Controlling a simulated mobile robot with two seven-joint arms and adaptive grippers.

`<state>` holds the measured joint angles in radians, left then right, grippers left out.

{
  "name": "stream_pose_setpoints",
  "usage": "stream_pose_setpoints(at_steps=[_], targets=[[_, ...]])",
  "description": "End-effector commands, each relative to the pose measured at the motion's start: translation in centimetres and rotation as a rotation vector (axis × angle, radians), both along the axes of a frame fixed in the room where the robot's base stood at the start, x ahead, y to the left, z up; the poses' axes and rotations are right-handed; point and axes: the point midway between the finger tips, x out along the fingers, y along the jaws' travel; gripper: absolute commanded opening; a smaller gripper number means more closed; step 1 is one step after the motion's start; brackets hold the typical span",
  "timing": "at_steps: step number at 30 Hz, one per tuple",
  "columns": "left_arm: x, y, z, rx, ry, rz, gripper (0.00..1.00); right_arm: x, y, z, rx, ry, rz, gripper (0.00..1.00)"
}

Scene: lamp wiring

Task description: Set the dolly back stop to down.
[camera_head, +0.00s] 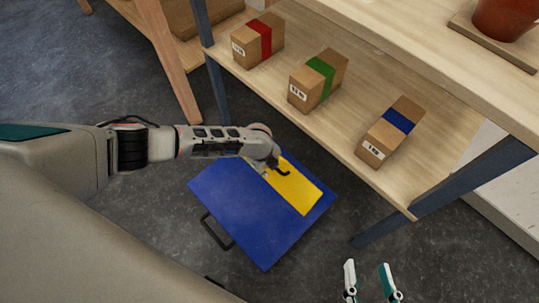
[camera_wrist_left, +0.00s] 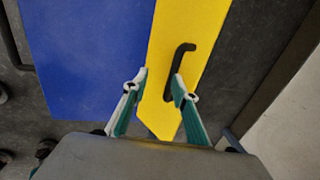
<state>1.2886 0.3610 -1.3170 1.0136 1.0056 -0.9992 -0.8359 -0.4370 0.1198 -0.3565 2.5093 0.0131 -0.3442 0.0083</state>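The dolly is a blue deck (camera_head: 245,215) on the floor. Its back stop looks like the yellow panel (camera_head: 297,190) along the side toward the shelf; I cannot tell its exact tilt. A black bent handle (camera_wrist_left: 184,48) stands on the yellow panel and partly shows in the head view (camera_head: 283,172). My left gripper (camera_wrist_left: 160,76) is open over the panel. The handle lies between its fingers, close to the right one, with its lower part beside that fingertip; contact is unclear. My right gripper (camera_head: 369,275) is open and empty, away from the dolly.
A wooden shelf (camera_head: 350,158) beside the dolly holds boxes with red (camera_head: 258,40), green (camera_head: 318,80) and blue (camera_head: 391,132) bands. A dark shelf leg (camera_head: 385,230) stands right of the dolly. A black side handle (camera_head: 216,232) juts from the deck. Floor left of it is clear.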

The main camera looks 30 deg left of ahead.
Motion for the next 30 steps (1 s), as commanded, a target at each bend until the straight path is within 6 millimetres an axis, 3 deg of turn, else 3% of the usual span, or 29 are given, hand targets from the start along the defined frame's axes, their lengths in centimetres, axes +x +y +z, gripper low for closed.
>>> stream_pose_setpoints(at_steps=[30], targets=[[2.5, -0.9, 6.1, 0.000, -0.004, 0.000, 0.26, 1.9, 0.0, 4.6, -0.002, -0.093, 0.003, 0.40]])
